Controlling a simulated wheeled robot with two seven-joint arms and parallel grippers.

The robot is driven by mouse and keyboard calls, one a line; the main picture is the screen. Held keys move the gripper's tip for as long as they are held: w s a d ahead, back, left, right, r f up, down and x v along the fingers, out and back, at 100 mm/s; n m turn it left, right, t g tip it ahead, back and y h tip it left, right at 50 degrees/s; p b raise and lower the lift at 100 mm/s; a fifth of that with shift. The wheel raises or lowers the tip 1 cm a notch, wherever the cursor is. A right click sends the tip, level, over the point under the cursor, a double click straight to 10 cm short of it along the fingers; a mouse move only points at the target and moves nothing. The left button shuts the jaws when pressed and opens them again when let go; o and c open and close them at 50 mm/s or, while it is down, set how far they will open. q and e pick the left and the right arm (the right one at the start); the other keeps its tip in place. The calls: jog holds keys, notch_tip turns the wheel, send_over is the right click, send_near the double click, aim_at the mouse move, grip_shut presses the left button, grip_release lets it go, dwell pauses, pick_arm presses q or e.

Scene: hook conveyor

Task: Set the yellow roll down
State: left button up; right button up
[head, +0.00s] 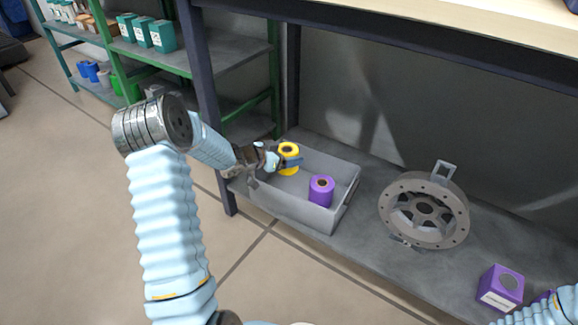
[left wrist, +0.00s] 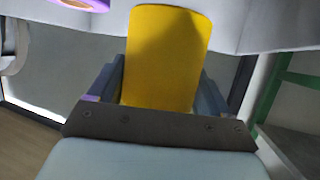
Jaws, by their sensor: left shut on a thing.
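The yellow roll (head: 289,151) is at the back left of the grey bin (head: 292,209) in the head view. My left gripper (head: 288,162) is shut on it. In the left wrist view the yellow roll (left wrist: 166,55) stands between the two fingers of my left gripper (left wrist: 160,85). I cannot tell whether the roll touches the bin floor. A purple roll (head: 321,191) stands upright in the bin, right of and nearer than the yellow one. Part of it shows in the left wrist view (left wrist: 88,4). My right gripper is not in view.
The bin stands on a grey lower shelf (head: 365,240) under a bench top. A grey flanged wheel (head: 425,209) lies right of the bin, and a purple box (head: 500,288) is at the lower right. A dark post (head: 203,90) stands left of the bin, beside a green rack (head: 185,62).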

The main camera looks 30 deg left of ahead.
pick_arm(q)
jog(key=f, duration=0.1)
jog(key=f+b, duration=0.1)
jog(key=f, duration=0.1)
jog(key=shift+w+d+f, duration=0.15)
jog(key=shift+w+f, duration=0.2)
jog(key=shift+f, duration=0.05)
jog(key=shift+f, duration=0.55)
jog(key=o, duration=1.1)
